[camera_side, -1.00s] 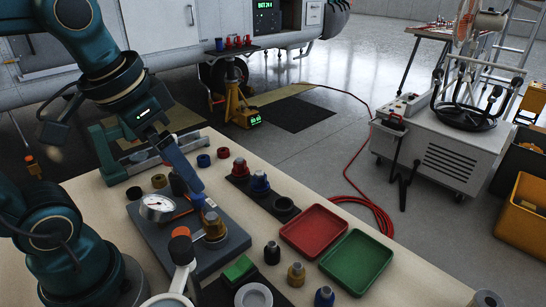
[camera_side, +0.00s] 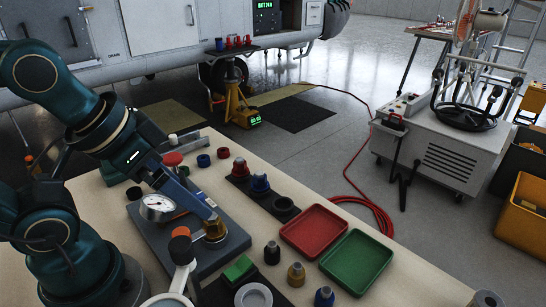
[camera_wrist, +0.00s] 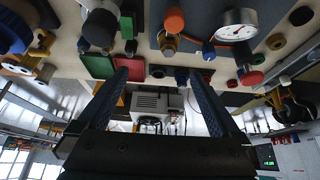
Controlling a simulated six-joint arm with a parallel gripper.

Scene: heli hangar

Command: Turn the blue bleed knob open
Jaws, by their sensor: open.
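A flat grey plate (camera_side: 160,240) on the bench carries a white dial gauge (camera_side: 157,207), an orange-capped part (camera_side: 181,232) and a brass fitting (camera_side: 214,232). My gripper (camera_side: 213,216) slants down from the upper left, its blue fingertips at or just above the brass fitting; I cannot tell if they touch. The wrist view shows my gripper (camera_wrist: 155,76) open, nothing held between the fingers. There the orange cap (camera_wrist: 174,20), brass fitting (camera_wrist: 168,45) and gauge (camera_wrist: 237,25) lie beyond the fingers.
A red tray (camera_side: 313,206) and green tray (camera_side: 388,263) lie to the right. Small capped fittings, one blue (camera_side: 324,297), stand at the front. Bench space beyond the plate is partly clear.

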